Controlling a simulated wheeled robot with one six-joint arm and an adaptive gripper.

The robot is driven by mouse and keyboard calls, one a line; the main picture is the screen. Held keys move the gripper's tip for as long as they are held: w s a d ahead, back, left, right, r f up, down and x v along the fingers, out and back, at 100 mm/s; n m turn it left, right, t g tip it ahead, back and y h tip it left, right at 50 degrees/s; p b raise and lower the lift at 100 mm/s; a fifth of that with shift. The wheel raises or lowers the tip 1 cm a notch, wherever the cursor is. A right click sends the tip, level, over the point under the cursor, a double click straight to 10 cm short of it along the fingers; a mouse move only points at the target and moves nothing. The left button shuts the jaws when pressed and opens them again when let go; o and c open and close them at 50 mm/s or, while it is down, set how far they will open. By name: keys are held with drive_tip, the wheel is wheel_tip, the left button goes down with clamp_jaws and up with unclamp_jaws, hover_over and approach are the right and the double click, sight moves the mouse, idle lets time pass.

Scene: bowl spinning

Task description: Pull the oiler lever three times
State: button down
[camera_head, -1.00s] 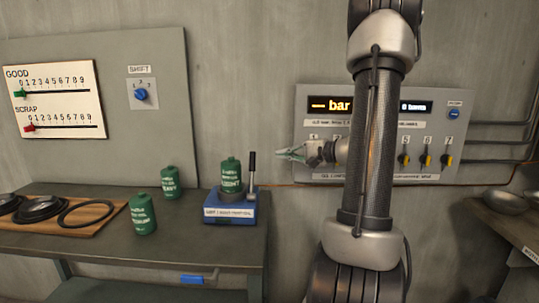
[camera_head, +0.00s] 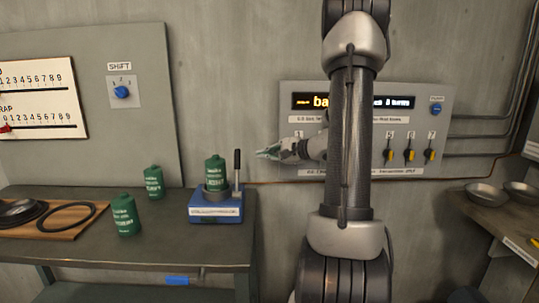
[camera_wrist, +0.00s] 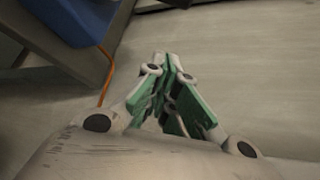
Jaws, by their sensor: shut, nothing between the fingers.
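The oiler is a blue box (camera_head: 205,209) with a white label on its front, near the right end of the workbench. A green bottle (camera_head: 215,171) stands upright in its round holder. The dark-handled lever (camera_head: 237,165) stands upright at the box's right side. My gripper (camera_head: 262,153) is to the right of the lever and a little higher in the head view, apart from it. Its green-padded fingers are shut and empty, pointing left. In the wrist view the fingertips (camera_wrist: 168,62) meet, and the blue box (camera_wrist: 72,20) shows at top left.
Two other green bottles (camera_head: 124,215) (camera_head: 153,182) stand on the workbench (camera_head: 150,251), left of the oiler. A wooden board (camera_head: 65,228) with belts lies further left. A control panel (camera_head: 440,110) is on the wall behind my arm. Metal bowls (camera_head: 486,194) sit on a shelf at right.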

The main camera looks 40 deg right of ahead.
drive_tip(key=w+a, duration=0.1)
drive_tip(key=a, duration=0.2)
drive_tip(key=w+a, duration=0.1)
drive_tip(key=a, duration=0.1)
drive_tip(key=shift+w+r, duration=0.2)
drive_tip(key=shift+w, duration=0.15)
